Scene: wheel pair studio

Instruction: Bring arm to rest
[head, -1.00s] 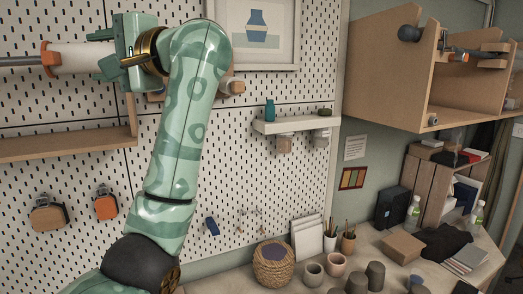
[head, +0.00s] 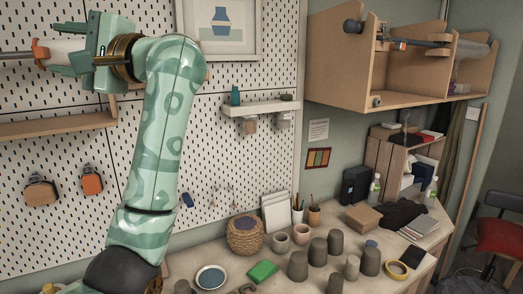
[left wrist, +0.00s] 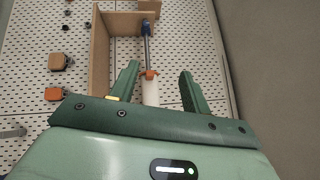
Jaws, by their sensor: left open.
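My left gripper (head: 62,49) is at the upper left of the head view, in front of the pegboard. Its green fingers are apart in the left wrist view (left wrist: 159,72). A white barrel (left wrist: 151,92) with an orange collar (left wrist: 150,73) and a blue-grey rod (left wrist: 147,45) shows between and beyond the fingers. The white barrel also shows beside the fingers in the head view (head: 64,46). I cannot tell if they touch it. My left arm (head: 163,115) rises from the bottom and bends at the top. My right gripper is not in view.
A wooden wall shelf (head: 60,126) sits below the gripper. A small white shelf (head: 260,108) and an open cabinet (head: 400,90) are to the right.

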